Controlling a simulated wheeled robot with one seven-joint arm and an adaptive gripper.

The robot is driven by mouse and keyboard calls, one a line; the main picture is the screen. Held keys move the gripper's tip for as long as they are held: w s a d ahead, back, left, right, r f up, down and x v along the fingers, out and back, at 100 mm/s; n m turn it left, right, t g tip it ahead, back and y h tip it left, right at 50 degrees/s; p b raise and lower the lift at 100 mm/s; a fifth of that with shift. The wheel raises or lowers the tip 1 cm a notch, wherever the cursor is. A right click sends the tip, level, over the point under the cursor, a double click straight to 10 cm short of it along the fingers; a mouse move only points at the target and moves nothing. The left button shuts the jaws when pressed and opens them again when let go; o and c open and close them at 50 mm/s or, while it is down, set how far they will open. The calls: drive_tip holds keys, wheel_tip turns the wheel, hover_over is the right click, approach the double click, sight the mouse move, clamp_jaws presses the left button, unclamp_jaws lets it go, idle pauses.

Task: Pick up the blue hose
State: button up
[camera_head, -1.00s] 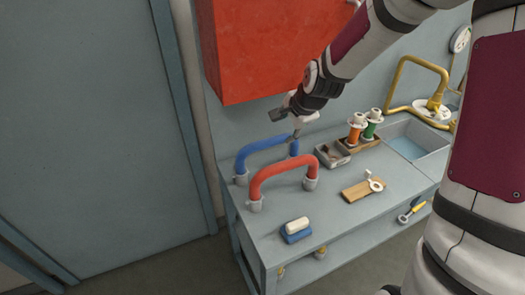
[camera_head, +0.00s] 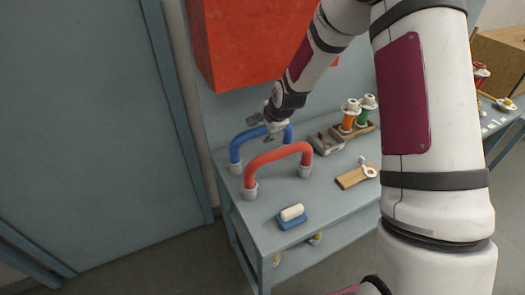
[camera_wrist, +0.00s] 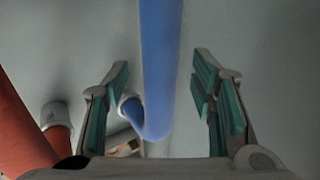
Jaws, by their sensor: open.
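The blue hose (camera_head: 247,137) is an arch standing on the bench near the wall, its visible near end in a grey cup. My gripper (camera_head: 264,129) is over the top of the arch, toward its right part. In the wrist view, the blue hose (camera_wrist: 158,60) runs between my two green-padded fingers (camera_wrist: 160,88). There is a visible gap on both sides, so the fingers are open and hold nothing. I cannot tell exactly how far down the fingers reach around the hose. The hose's far end is partly hidden.
A red hose arch (camera_head: 278,155) stands close in front, also at the left of the wrist view (camera_wrist: 22,135). A red cabinet (camera_head: 265,45) hangs above. Orange (camera_head: 349,118) and green (camera_head: 366,112) spools and a grey tray (camera_head: 325,143) stand to the right.

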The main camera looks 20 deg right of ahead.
drive_tip(key=shift+x, duration=0.9)
drive_tip(key=shift+d, duration=0.1)
clamp_jaws()
drive_tip(key=shift+r, duration=0.2)
